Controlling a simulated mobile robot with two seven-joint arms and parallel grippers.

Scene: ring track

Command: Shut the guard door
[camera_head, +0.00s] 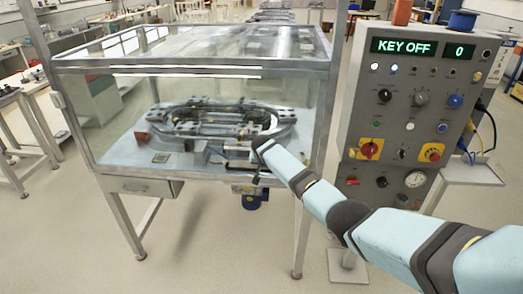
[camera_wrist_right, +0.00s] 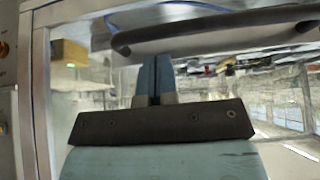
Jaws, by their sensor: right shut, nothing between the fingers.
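The guard door appears as a clear front panel (camera_head: 120,110) of the metal-framed enclosure; whether it is fully shut I cannot tell. Through the clear panels a dark oval ring track (camera_head: 215,118) shows on the grey deck. My right arm reaches in from the lower right, and my right gripper (camera_head: 257,172) is at the enclosure's front, small and partly hidden by the wrist. In the right wrist view its blue fingers (camera_wrist_right: 155,78) are together and empty. A dark bar handle (camera_wrist_right: 215,28) runs just past the fingertips; I cannot tell whether they touch. My left gripper is out of view.
A grey control panel (camera_head: 405,125) reading "KEY OFF" and "0" stands right of the enclosure. Workbenches stand at the left. The floor in front is clear.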

